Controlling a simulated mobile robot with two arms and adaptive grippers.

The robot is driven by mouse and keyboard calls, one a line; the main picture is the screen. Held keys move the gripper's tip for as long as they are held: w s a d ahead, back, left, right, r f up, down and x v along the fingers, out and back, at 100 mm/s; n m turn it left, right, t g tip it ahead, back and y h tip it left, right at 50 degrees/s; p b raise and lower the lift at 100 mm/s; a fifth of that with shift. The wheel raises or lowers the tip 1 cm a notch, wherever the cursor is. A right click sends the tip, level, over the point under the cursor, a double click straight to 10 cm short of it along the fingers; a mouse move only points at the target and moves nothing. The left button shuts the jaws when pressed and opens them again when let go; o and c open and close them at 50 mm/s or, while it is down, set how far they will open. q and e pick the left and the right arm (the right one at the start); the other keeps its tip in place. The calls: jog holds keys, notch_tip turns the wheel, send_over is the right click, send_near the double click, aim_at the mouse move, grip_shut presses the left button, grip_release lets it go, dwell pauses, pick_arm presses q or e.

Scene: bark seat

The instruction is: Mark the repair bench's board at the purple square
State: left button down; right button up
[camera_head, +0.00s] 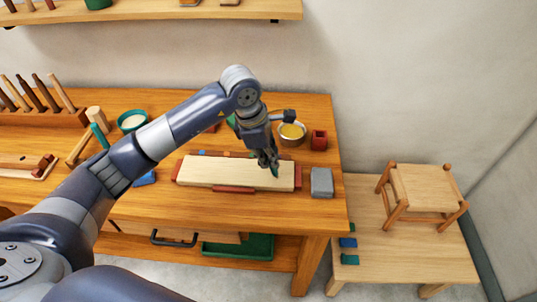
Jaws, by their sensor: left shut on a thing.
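The pale board (225,173) lies on the wooden repair bench (215,212), held between red-brown end pieces (298,177). My left gripper (271,168) is over the right part of the board, pointing down. It is shut on a small dark teal thing (275,173), probably a marking tool, whose tip is at or just above the board; contact cannot be told. Small coloured marks, such as a blue one (202,152) and an orange one (227,153), show along the board's back edge. I cannot make out a purple square. My right gripper is not in view.
A grey block (321,182) stands just right of the board. Behind are a pot with yellow contents (292,133) and a red cup (319,140). A tool rack (45,115) is at left. A low table with a stool (423,190) is at right.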

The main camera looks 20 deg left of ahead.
pick_arm(q)
jog(key=shift+s+f, duration=0.1)
jog(key=shift+r+p, duration=1.65)
jog(key=shift+r, duration=1.4)
